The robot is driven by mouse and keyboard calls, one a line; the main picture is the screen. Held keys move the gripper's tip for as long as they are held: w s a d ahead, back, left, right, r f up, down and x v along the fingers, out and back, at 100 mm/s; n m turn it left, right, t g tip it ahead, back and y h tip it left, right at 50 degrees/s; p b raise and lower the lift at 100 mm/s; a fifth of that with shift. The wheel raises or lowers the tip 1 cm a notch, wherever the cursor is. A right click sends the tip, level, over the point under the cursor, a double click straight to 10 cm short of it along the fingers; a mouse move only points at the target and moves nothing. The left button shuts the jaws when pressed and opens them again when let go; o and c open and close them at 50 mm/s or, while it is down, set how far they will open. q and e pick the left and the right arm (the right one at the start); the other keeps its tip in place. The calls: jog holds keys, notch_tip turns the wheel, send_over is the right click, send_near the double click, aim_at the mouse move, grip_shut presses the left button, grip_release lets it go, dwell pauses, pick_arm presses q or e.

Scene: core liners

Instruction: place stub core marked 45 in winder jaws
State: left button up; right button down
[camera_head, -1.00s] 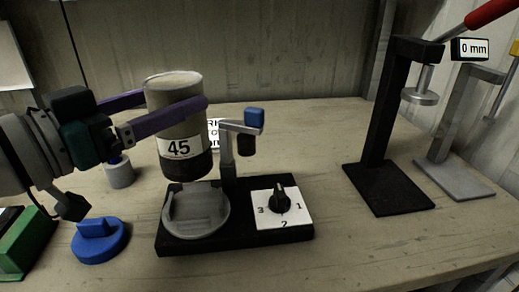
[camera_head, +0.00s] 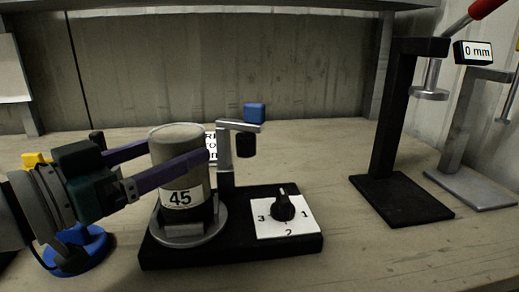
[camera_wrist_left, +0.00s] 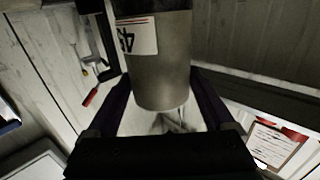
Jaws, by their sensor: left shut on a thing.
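The stub core marked 45 (camera_head: 178,172) is a grey cylinder with a white label and a dark lower band. It stands upright at the winder's round grey seat (camera_head: 215,232), on the left of the black winder base (camera_head: 270,250). My left gripper (camera_head: 205,158) is shut around the core's upper part, its purple fingers on both sides. In the left wrist view the core (camera_wrist_left: 160,70) shows between the dark fingers. The core's underside is hidden, so I cannot tell whether it fully rests on the seat. My right gripper is not in view.
A post with a blue-topped arm (camera_head: 254,113) rises behind the core. A dial (camera_head: 284,208) marked 1, 2, 3 sits right of it. A blue object (camera_head: 75,250) lies left, partly behind my arm. Black (camera_head: 400,200) and grey (camera_head: 470,188) press stands are at right.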

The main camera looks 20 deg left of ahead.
pick_arm(q)
jog(key=o, duration=1)
jog(key=shift+f, duration=0.1)
jog(key=b+v, duration=0.1)
jog(key=v, duration=1.1)
jog(key=shift+b, duration=0.4)
